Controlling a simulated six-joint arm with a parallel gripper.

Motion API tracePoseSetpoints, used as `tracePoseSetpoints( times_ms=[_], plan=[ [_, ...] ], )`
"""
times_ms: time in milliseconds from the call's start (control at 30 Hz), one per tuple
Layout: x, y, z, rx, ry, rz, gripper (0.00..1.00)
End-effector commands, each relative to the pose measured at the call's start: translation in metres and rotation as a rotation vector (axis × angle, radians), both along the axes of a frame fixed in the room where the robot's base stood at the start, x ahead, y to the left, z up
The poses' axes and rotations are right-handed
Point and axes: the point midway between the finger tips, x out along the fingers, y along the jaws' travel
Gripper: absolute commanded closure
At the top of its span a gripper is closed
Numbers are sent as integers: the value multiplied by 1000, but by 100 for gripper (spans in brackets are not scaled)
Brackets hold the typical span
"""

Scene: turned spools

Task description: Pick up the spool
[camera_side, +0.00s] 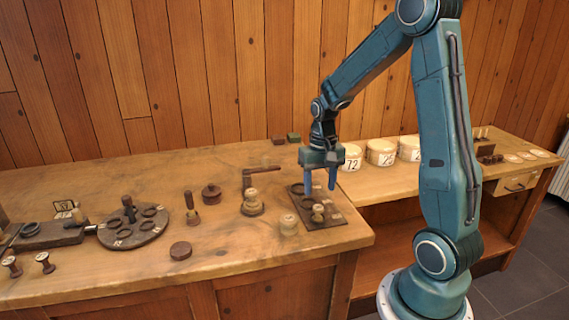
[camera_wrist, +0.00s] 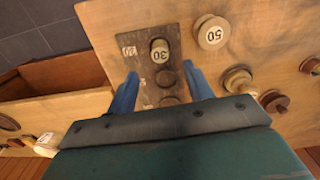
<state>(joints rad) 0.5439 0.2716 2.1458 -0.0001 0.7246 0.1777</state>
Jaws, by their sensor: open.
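A second pale spool (camera_side: 289,224), marked 50 in the wrist view (camera_wrist: 212,33), stands on the bench beside the board. My gripper (camera_side: 320,188) is open and empty, pointing down above the board. In the wrist view its blue fingers (camera_wrist: 160,70) are spread either side of the board's recesses, with the 30 spool a little beyond the tips.
Numbered round tubs (camera_side: 381,152) stand to the right.

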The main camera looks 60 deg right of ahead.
Motion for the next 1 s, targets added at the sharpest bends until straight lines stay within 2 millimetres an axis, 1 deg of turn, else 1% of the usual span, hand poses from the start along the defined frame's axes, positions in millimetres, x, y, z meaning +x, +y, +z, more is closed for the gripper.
tracePoseSetpoints(
  times_ms=[333,367,400,767,867,1000],
  plan=[
    [0,0,0,0,0,0,49],
    [0,0,0,0,0,0,47],
    [0,0,0,0,0,0,39],
    [1,0,0,0,0,11,39],
    [5,0,1,0,0,49,39],
    [16,-1,4,-1,-1,163,39]
  ],
)
